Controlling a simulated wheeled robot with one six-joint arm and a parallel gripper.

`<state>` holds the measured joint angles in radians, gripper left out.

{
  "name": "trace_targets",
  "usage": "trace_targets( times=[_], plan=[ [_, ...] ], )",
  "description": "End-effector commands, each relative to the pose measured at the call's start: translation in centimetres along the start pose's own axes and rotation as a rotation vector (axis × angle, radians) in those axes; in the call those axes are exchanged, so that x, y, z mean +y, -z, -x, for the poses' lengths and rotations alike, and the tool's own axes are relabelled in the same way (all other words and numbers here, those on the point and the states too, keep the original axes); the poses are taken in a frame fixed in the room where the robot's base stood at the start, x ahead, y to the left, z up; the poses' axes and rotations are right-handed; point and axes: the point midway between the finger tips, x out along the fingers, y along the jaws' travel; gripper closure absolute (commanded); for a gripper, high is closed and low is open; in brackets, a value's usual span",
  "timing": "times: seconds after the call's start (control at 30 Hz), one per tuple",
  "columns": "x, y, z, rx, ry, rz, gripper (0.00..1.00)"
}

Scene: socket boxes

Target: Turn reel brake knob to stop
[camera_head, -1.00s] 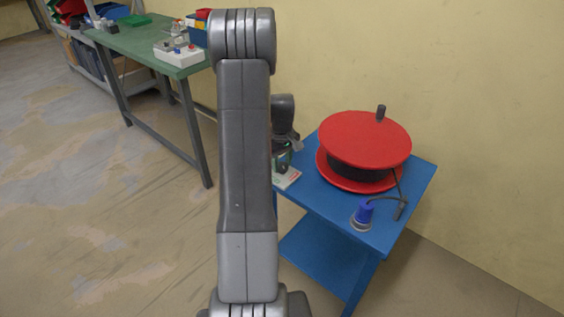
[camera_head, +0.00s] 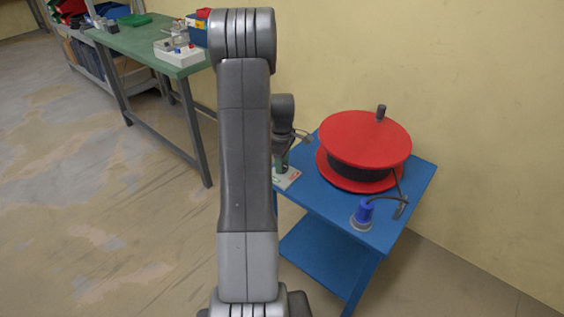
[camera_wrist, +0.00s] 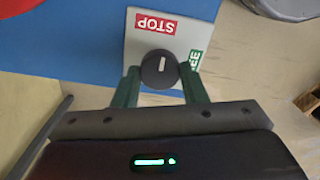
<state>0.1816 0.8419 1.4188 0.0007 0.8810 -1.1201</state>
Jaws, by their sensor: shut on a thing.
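The reel brake knob (camera_wrist: 158,70) is round and black with a short white mark. It sits on a pale plate (camera_wrist: 138,48). The mark runs roughly up and down in the wrist view, in line with the red STOP label (camera_wrist: 155,22). A green label (camera_wrist: 196,57) to the right is partly hidden by a finger. My gripper (camera_wrist: 160,78) is shut on the knob, one green finger on each side. In the head view the plate (camera_head: 287,181) lies on the blue cart's left corner; my arm hides part of it, and the knob cannot be made out.
The blue cart (camera_head: 328,216) carries a red cable reel (camera_head: 365,139) with an upright dark handle (camera_head: 381,112). A blue plug (camera_head: 363,212) stands near the cart's front edge. A green workbench (camera_head: 145,42) is at the upper left. Open floor lies left of my arm.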

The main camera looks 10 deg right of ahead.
Motion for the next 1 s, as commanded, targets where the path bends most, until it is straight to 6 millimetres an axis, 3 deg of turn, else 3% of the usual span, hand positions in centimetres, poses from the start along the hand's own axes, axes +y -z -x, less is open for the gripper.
trace_targets(
  times=[0.3,0.33,0.43,0.77,1.0],
  plan=[
    [0.1,0.0,0.1,0.0,-0.002,0.004,0.84],
    [0.1,0.0,0.1,0.0,-0.002,0.003,0.57],
    [0.1,0.0,0.1,0.0,-0.002,0.003,0.4],
    [0.0,0.0,0.3,0.0,-0.001,0.002,0.4],
    [0.1,0.0,4.2,0.002,-0.005,0.002,0.4]
  ],
)
